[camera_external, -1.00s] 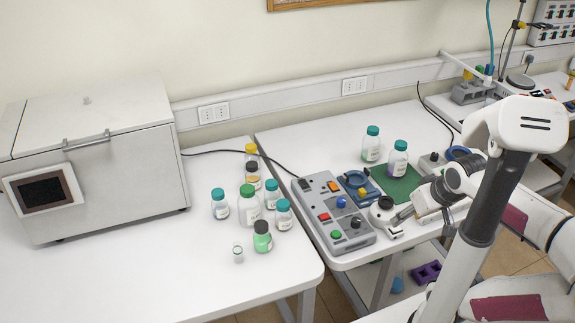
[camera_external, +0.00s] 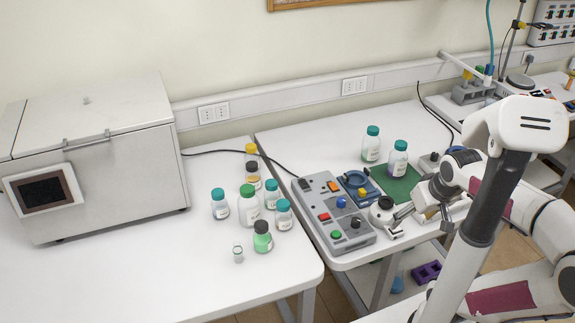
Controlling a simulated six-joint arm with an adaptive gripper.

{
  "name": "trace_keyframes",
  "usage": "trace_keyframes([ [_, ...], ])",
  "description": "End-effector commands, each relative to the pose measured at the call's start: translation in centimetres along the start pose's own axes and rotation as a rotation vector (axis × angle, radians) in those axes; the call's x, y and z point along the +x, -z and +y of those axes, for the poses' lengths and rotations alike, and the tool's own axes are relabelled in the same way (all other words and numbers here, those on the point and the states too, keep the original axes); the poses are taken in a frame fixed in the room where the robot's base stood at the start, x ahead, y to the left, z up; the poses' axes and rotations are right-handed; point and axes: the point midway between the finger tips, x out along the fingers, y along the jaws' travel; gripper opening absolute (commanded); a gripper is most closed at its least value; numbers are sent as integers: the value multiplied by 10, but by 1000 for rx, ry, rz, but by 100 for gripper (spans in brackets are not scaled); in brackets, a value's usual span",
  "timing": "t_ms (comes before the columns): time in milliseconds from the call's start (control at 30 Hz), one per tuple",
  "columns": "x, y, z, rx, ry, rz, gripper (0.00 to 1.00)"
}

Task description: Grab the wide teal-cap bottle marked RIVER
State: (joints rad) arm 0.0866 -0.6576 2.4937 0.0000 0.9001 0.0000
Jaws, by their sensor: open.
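Several teal-cap bottles stand upright, and their labels are too small to read, so I cannot tell which is marked RIVER. On the left table are a teal-cap bottle (camera_external: 220,207), another (camera_external: 271,195) and a third (camera_external: 284,217). On the right table, a tall teal-cap bottle (camera_external: 371,148) with pale contents stands at the back, and a wider-looking teal-cap bottle (camera_external: 398,164) with purplish contents stands on the green mat (camera_external: 407,190). My gripper (camera_external: 393,224) is open and low at the right table's front, right of the control box, apart from the bottles.
A grey control box (camera_external: 333,214) with coloured buttons lies along the right table's left side. A green-cap bottle (camera_external: 249,208), a black-cap bottle with green liquid (camera_external: 262,240) and a small vial (camera_external: 238,253) crowd the left table. A large oven (camera_external: 110,160) stands farther left.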

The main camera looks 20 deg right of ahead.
Motion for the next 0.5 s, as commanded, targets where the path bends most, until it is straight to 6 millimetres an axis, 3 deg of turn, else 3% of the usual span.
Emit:
trace_keyframes([
  [500,38,39,35,188,-5,-151,67],
])
